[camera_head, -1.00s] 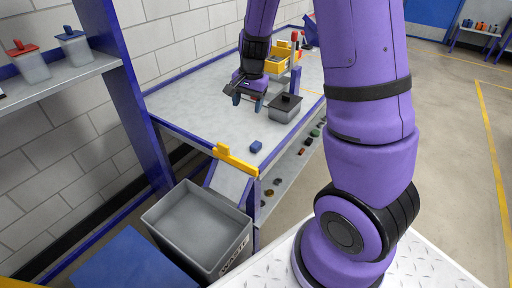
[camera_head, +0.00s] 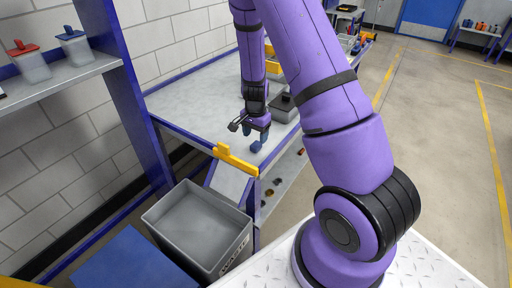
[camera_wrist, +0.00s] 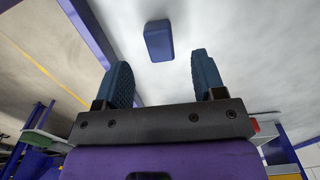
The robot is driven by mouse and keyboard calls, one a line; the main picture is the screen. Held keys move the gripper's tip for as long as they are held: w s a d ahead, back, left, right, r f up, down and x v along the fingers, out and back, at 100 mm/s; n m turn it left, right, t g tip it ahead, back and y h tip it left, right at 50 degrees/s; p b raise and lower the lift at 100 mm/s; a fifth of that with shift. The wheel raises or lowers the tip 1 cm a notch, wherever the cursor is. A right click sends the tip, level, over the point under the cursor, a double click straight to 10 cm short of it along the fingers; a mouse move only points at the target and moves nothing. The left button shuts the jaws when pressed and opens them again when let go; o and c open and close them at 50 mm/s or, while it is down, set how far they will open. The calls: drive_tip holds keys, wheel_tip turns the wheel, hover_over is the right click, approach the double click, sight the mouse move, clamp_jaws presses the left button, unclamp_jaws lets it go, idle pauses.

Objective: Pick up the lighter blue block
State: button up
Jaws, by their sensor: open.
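A small blue block (camera_head: 256,147) lies on the grey tabletop (camera_head: 190,100), near the table's front edge. In the wrist view the blue block (camera_wrist: 158,41) shows whole, beyond the fingertips and roughly centred between them. It is the only loose blue block I make out. My gripper (camera_head: 254,133) points down just above and behind the block in the head view. Its blue pads stand apart with nothing between them, which the wrist view of my gripper (camera_wrist: 160,61) shows clearly. I cannot tell the exact height of the fingertips.
A yellow stop (camera_head: 235,160) stands at the table's front edge, close to the block. A grey bin (camera_head: 236,262) marked WASTE is below it. A dark-lidded grey container (camera_head: 284,110) stands behind to the right, partly hidden by my arm. The tabletop's left part is clear.

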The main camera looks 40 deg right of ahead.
sight(255, 144)
wheel_tip(255, 144, down, 5)
idle(0.3)
drive_tip(key=c, duration=1)
